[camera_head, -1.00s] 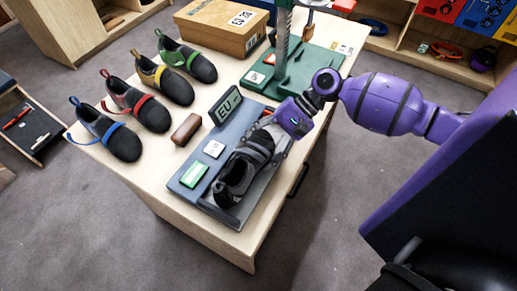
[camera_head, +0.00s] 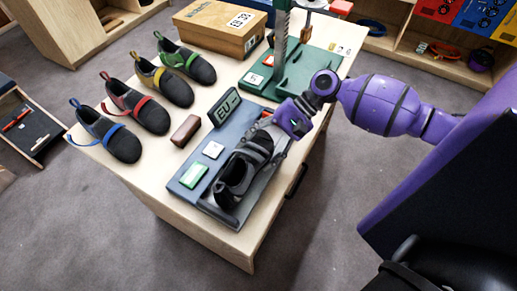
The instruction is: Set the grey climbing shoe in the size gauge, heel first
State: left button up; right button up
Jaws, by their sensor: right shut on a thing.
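The grey climbing shoe (camera_head: 236,178) is at the right side of the size gauge (camera_head: 188,188), a blue-grey plate with a display marked EU (camera_head: 224,108), a green button and a white button. The shoe lies lengthwise along the gauge's grey track, its opening toward the front. My right gripper (camera_head: 268,140) is shut on the far end of the shoe, reaching in from the upper right. The fingers partly cover that end. Whether the shoe's sole touches the track, and its contact at the front end, I cannot tell. My left gripper is not in view.
Several coloured-strap shoes (camera_head: 148,108) stand in a row on the left of the wooden table (camera_head: 215,238). A brown block (camera_head: 185,130) lies beside the gauge. A cardboard box (camera_head: 222,28) and a green-based stand (camera_head: 310,75) occupy the back. The table's front strip is clear.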

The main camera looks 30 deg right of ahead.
jog(key=shift+s+f, duration=0.1)
jog(key=shift+f, duration=0.15)
dwell(0.5)
jog(key=o, duration=1.4)
jog(key=shift+d+r, duration=0.1)
